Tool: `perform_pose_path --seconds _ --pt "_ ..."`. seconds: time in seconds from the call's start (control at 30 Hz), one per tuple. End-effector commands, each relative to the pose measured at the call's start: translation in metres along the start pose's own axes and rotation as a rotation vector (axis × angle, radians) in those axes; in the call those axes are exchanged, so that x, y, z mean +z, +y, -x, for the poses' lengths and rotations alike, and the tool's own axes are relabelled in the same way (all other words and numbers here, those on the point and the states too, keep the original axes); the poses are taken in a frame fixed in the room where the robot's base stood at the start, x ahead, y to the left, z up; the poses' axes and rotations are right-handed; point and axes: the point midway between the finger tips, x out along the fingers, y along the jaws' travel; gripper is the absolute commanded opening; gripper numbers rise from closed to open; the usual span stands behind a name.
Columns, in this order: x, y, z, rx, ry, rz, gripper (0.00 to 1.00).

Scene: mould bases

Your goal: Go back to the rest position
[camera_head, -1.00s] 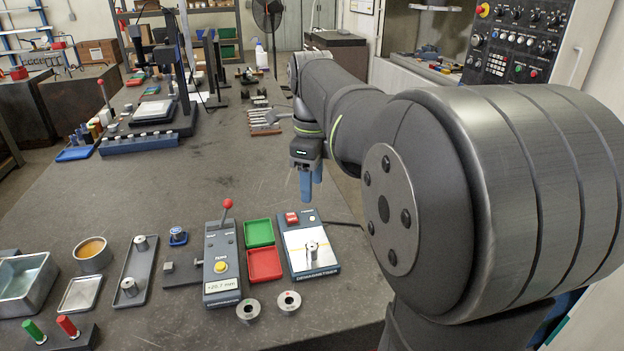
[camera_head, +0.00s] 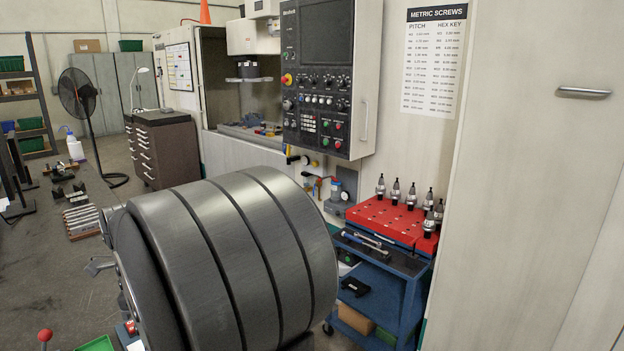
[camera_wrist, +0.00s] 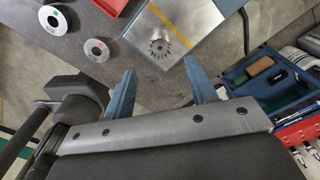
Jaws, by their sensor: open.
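My gripper (camera_wrist: 160,68) shows in the wrist view with its two blue fingers apart and nothing between them. Beyond the fingertips is a flat device with a metal plate and a yellow stripe (camera_wrist: 208,18). A small toothed metal part (camera_wrist: 159,45) stands on that plate, apart from the fingers. In the head view a large grey link of my arm fills the lower left, and my gripper is out of sight.
A blue cart (camera_head: 392,290) with a red tool rack (camera_head: 385,220) stands right of my arm, before the machine's control panel (camera_head: 318,115).

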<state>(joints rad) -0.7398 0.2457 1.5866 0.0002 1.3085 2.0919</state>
Motion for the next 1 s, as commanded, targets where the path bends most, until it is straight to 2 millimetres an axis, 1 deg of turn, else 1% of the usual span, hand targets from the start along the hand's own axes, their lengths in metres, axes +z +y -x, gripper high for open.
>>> perform_pose_path --seconds 0.03,0.2,0.33,0.47,0.63,1.0 --pt "-0.001 0.001 -0.011 0.005 0.003 0.000 0.52" --pt "-0.001 0.001 -0.045 0.005 0.003 0.000 0.52" --pt "-0.001 0.001 -0.066 0.003 0.002 0.000 0.52" --pt "-0.001 0.001 -0.080 0.002 0.001 0.000 0.52" --pt "0.000 0.000 -0.071 -0.001 0.000 0.000 0.52" --pt "0.000 0.000 -0.070 0.001 0.000 0.000 0.52"
